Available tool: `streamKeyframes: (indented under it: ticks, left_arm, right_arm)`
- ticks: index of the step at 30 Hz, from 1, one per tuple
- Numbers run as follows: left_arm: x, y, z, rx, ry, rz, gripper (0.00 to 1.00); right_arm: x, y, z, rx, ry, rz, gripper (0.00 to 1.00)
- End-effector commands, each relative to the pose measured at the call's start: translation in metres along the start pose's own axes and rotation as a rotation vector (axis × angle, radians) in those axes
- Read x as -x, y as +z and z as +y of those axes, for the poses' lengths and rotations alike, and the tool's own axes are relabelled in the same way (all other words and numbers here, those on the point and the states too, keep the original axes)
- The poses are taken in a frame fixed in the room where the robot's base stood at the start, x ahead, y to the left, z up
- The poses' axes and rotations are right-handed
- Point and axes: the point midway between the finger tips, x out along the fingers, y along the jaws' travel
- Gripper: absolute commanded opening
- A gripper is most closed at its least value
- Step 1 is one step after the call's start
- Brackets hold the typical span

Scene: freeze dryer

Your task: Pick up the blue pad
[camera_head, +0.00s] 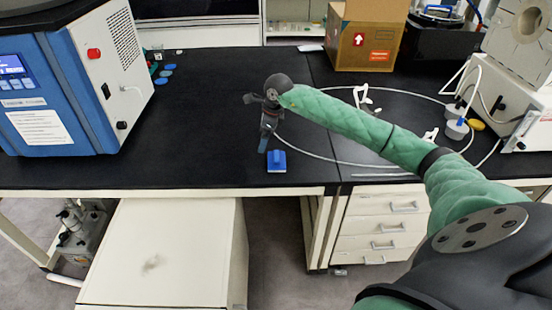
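The blue pad (277,166) lies on the black benchtop near its front edge. It looks like a small flat blue block with a darker raised part on top. My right gripper (263,149) points down over the bench, just left of and slightly behind the pad. Its fingers overlap in this view, so their gap does not show. I see nothing held in it, and it appears apart from the pad. My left gripper is out of view.
A blue and white machine (88,85) stands at the left of the bench. A cardboard box (365,45) stands at the back, with white equipment (500,95) at the right. A thin cable (310,156) loops over the bench behind my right arm. The bench left of the pad is clear.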

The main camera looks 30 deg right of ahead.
Motion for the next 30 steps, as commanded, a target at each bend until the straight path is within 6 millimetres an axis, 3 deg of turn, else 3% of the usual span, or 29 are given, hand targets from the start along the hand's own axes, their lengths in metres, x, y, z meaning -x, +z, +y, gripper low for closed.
streamKeyframes:
  ticks: [3,9,25,30]
  left_arm:
    - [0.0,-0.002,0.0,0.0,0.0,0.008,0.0]
    - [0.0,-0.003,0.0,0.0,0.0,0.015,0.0]
    - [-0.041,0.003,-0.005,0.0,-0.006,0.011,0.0]
    - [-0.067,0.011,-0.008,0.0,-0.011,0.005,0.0]
  right_arm:
    - [0.002,-0.027,0.005,0.031,0.029,0.144,1.0]
    - [0.007,-0.049,0.015,0.07,0.087,0.261,1.0]
    - [-0.02,-0.056,0.018,0.089,0.092,0.26,1.0]
    - [-0.03,-0.057,0.021,0.088,0.093,0.259,1.0]
